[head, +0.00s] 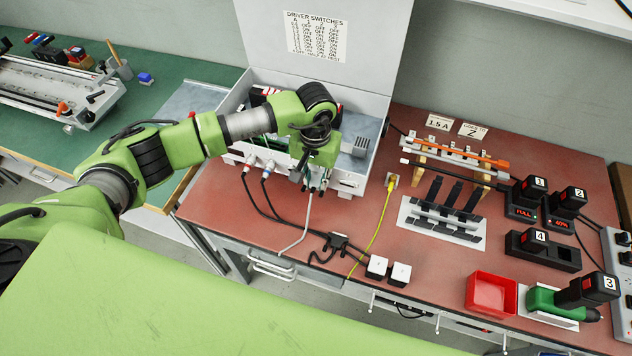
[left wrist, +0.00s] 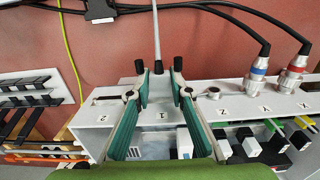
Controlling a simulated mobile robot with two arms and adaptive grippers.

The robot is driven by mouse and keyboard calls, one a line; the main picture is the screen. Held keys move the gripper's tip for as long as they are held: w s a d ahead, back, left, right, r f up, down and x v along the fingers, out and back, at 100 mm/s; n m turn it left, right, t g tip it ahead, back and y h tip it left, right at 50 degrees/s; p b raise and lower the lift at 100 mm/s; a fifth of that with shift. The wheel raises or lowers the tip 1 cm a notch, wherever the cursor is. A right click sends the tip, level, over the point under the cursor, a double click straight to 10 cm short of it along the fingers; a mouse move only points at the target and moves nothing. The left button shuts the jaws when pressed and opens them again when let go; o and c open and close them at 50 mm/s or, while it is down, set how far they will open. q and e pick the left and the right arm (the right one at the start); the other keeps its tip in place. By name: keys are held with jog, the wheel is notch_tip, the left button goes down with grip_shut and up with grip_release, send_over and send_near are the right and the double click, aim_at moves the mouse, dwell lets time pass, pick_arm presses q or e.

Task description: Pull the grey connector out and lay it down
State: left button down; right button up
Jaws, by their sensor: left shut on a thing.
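My left gripper (head: 315,184) is at the front edge of the open white control box (head: 350,184). In the left wrist view its two fingers (left wrist: 159,72) close on the grey connector (left wrist: 158,82), at the end of a grey cable (left wrist: 156,35). The fingers hide much of the connector, and I cannot tell whether it is seated in the box. In the head view the grey cable (head: 306,222) hangs from the gripper toward the table's front. A blue-ringed connector (left wrist: 258,67) and a red-ringed connector (left wrist: 296,64) stand beside it on the box. My right gripper is not in view.
A yellow cable (head: 383,222) and a black cable junction (head: 338,241) lie on the red tabletop (head: 425,270). A red bin (head: 491,293) and a grey rack (head: 440,222) stand right. Some red tabletop is clear between them.

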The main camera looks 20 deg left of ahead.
pick_arm(q)
jog(key=shift+s, duration=0.4)
jog(key=shift+s+a, duration=0.1)
jog(key=shift+s, duration=1.5)
jog(key=shift+w+a, duration=0.1)
jog(key=shift+a, duration=1.35)
jog(key=shift+s+a+p, duration=0.1)
jog(key=shift+s+p, duration=0.2)
jog(key=shift+s, duration=2.35)
jog(key=shift+f, duration=0.1)
